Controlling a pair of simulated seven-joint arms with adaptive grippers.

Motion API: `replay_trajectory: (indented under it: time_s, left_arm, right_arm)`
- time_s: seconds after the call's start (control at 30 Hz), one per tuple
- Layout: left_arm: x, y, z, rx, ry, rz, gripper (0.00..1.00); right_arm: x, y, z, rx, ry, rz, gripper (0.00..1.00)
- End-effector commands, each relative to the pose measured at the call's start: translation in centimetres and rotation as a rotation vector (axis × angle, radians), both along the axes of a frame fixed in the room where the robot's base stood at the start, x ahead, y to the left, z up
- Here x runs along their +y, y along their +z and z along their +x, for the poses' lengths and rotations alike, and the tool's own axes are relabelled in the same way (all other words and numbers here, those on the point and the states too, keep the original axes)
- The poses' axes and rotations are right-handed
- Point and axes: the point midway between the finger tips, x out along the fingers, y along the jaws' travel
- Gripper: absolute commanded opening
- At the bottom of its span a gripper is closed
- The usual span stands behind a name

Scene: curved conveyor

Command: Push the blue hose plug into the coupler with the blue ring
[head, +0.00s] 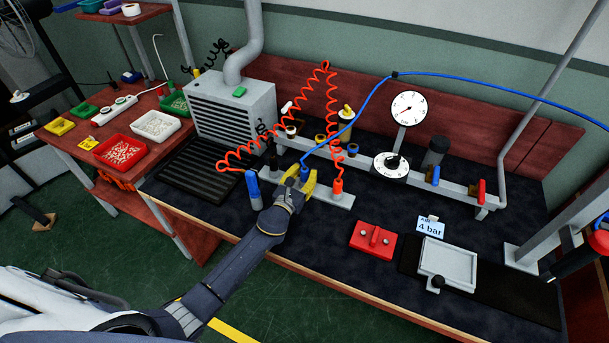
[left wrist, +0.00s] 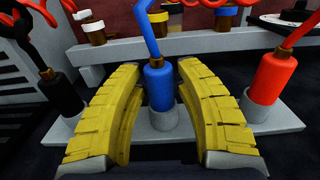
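The blue hose plug (head: 304,174) stands upright in a holder on a grey plate (left wrist: 125,140), with its blue hose rising from the top. My left gripper (head: 298,184) is around it. In the left wrist view the yellow fingers (left wrist: 160,115) stand on both sides of the blue plug (left wrist: 159,88), with small gaps, so the gripper is open. Several couplers sit on the grey rail behind. In the left wrist view the rightmost coupler (left wrist: 226,20) shows some blue at the top edge; its ring is partly cut off. My right gripper is not in view.
A red plug (head: 337,187) with a coiled red hose stands right of the blue one, and a black plug (left wrist: 60,92) stands left. A blue-topped cylinder (head: 253,188) is beside my left gripper. A gauge (head: 408,108) rises behind. A red block (head: 374,240) lies front right.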

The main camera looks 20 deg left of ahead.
Motion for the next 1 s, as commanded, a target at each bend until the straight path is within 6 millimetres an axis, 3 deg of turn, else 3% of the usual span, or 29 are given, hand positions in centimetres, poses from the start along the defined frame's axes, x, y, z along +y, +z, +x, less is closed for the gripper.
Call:
replay_trajectory:
  time_s: [0.03, 0.27, 0.7, 1.0]
  left_arm:
    - [0.0, 0.0, 0.0, 0.000, 0.000, 0.000, 0.27]
    - [0.0, 0.0, 0.0, 0.000, 0.000, 0.000, 0.00]
    - [0.0, 0.2, 0.0, -0.002, 0.000, 0.001, 0.00]
    - [0.1, 1.3, 0.1, -0.008, 0.001, 0.001, 0.00]
  right_arm:
    - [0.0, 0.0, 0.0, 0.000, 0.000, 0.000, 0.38]
    - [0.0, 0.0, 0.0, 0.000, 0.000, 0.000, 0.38]
    - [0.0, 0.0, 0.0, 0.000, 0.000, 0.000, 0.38]
    - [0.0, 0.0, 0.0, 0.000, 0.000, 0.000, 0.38]
